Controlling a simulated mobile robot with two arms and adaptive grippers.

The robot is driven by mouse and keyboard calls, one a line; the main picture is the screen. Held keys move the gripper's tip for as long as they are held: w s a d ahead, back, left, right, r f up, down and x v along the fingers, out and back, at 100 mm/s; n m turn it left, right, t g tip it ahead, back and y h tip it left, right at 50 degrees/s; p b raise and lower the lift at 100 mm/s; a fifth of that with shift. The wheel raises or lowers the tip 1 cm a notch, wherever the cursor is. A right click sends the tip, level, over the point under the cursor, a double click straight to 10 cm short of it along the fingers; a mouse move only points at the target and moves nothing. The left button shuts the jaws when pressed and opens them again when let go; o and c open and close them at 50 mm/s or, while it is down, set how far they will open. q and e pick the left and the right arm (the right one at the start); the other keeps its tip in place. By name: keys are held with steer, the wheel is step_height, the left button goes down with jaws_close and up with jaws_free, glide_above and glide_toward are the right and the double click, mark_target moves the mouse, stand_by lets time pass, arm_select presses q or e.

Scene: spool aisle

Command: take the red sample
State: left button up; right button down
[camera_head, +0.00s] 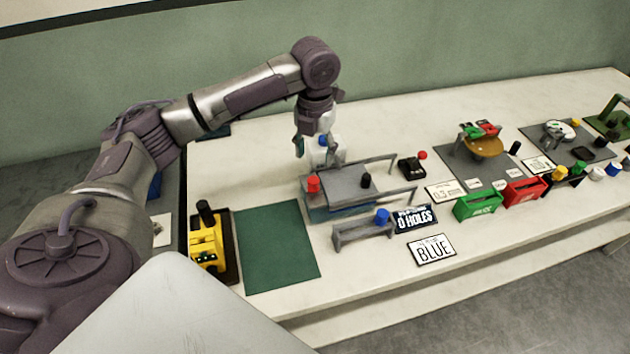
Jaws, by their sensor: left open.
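A small red cylinder (313,184) stands at the left end of a raised grey platform (349,187) in the middle of the table. My left gripper (316,150) is open, pointing down behind the platform, above and apart from the nearer red cylinder in the picture. A white object with a blue top (323,145) shows between or just behind its fingers; which of these I cannot tell. My right gripper is out of view.
A grey holder with a blue cylinder (381,216) is in front. A yellow holder (207,243) is left; the green mat (277,247) is bare. Green and red boxes stand to the right.

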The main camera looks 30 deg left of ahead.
arm_select(q)
glide_above(313, 180)
steer(key=f, duration=0.4)
steer(key=shift+s+d+f, duration=0.1)
steer(key=shift+d+f, duration=0.2)
steer(key=shift+f+p, duration=0.35)
steer(key=shift+f, duration=0.15)
steer(key=f, duration=0.1)
steer(key=f+p, duration=0.1)
steer(key=f, duration=0.2)
steer(key=shift+a+f, duration=0.2)
steer(key=shift+a, duration=0.15)
steer(key=shift+f, duration=0.3)
steer(key=c, duration=1.1)
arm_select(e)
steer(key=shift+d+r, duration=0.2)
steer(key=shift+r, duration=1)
arm_select(q)
steer(key=shift+r, duration=0.1)
